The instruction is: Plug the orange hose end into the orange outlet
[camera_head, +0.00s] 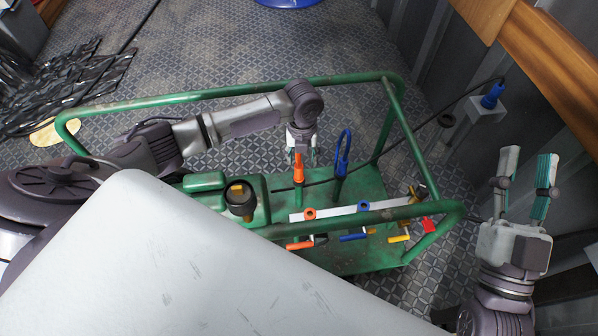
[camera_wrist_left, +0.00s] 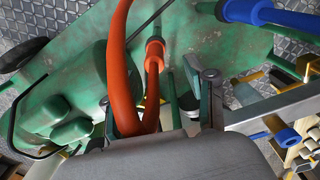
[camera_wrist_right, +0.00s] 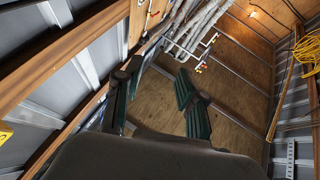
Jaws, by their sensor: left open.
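The orange hose end (camera_head: 298,170) stands on the green cart, below and between the fingers of my left gripper (camera_head: 303,152). In the left wrist view the orange hose (camera_wrist_left: 120,65) bends in a loop between the open fingers, near an orange collar (camera_wrist_left: 155,49). The fingers do not look closed on it. The orange outlet (camera_head: 309,213) is on the white bar at the cart's near side, above an orange-handled valve (camera_head: 299,245). My right gripper (camera_head: 524,185) is open and empty, right of the cart; it also shows open in the right wrist view (camera_wrist_right: 155,92).
A blue hose (camera_head: 343,150) loops up right of the orange one. Blue (camera_head: 362,206) and yellow outlets share the white bar. The green cart rail (camera_head: 230,90) surrounds the work area. A dark cup-like part (camera_head: 240,203) sits at the left. A wall bracket (camera_head: 487,108) is at right.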

